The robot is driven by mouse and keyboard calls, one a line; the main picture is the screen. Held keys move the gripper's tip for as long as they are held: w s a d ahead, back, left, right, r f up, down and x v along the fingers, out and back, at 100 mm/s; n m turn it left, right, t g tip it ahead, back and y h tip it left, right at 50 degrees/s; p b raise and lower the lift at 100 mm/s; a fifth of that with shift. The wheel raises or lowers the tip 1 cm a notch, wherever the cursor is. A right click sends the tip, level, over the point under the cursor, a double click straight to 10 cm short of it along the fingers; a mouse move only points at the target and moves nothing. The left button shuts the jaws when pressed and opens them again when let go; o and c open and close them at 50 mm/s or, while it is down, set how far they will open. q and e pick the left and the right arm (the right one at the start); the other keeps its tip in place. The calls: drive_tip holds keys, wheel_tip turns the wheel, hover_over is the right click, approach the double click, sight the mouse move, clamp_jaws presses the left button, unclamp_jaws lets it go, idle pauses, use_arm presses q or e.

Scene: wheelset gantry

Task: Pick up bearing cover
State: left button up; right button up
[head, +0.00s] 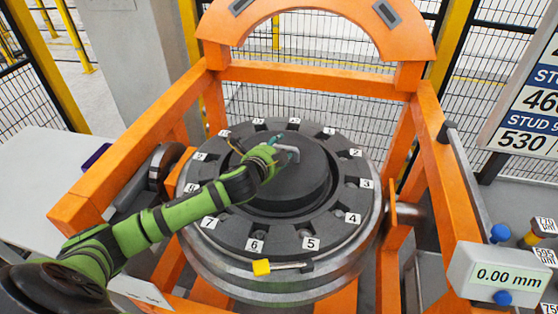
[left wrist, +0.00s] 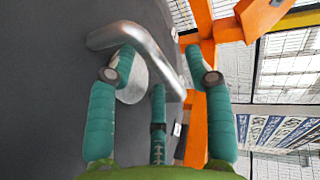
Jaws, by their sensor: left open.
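The bearing cover (head: 306,180) appears as the dark round raised disc at the centre of the numbered ring, with a bent grey metal handle (head: 291,152) on top. The handle shows large in the left wrist view (left wrist: 148,42), crossing between the gripper's fingers. My left gripper (head: 279,146) is at the handle, over the cover. Its teal fingers (left wrist: 160,62) are spread apart on either side of the handle and not closed on it. Whether a finger touches the handle I cannot tell. My left forearm hides part of the cover and ring. My right gripper is not in view.
The dark ring (head: 345,222) has numbered slots around the cover. A yellow-headed tool (head: 262,267) lies on its front edge. An orange frame (head: 310,80) surrounds it behind and at the sides. A 0.00 mm readout box (head: 505,275) stands front right. A pale table (head: 40,180) is left.

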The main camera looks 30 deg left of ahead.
use_arm(q)
drive_tip(key=shift+s, duration=0.1)
clamp_jaws()
drive_tip(key=shift+r, duration=0.15)
